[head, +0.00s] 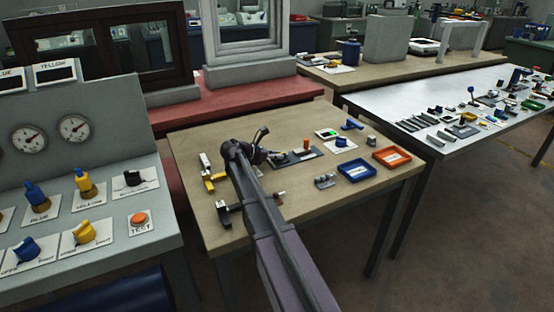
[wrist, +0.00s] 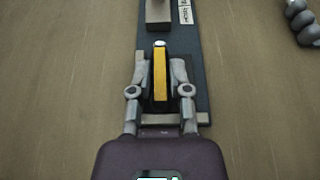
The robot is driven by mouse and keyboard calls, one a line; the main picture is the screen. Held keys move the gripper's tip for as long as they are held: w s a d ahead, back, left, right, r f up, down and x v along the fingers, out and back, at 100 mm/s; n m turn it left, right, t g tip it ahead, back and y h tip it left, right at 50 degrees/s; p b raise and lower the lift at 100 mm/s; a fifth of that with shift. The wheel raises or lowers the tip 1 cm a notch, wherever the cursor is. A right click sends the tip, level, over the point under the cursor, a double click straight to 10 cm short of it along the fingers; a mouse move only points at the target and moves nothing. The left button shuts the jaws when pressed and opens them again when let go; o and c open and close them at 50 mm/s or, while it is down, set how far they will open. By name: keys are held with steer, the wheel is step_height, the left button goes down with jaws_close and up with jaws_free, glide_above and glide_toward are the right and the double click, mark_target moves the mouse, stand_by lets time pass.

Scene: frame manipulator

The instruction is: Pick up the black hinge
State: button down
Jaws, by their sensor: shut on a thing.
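In the wrist view my gripper (wrist: 160,75) has its two fingers on either side of a narrow dark piece with a yellow strip (wrist: 160,80) along its top and a pale round end. It is shut on this piece, over a long dark plate (wrist: 195,65). I cannot tell for sure that the piece is the black hinge; no clear hinge shape shows. In the head view my gripper (head: 275,157) is low at the left end of the dark plate (head: 305,153), and the arm hides part of the area.
The plate lies on a wooden table (head: 330,115). A brown block (wrist: 158,12) stands farther along the plate. A blue tray (head: 356,170), an orange tray (head: 391,157) and a grey ribbed part (head: 325,181) lie to the right. Yellow parts (head: 212,179) lie at the left.

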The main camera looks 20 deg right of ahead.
steer(key=shift+r, duration=0.2)
step_height(320, 180, up, 2)
steer(key=p, duration=0.2)
steer(key=shift+p, duration=0.3)
steer(key=shift+r+p, duration=0.8)
steer(key=shift+r, duration=0.1)
steer(key=s+d, duration=0.2)
steer(key=s, duration=0.3)
steer(key=s+d, duration=0.2)
steer(key=s, duration=0.3)
steer(key=s+d, duration=0.1)
steer(key=s, duration=0.4)
steer(key=shift+d+r+p, duration=0.4)
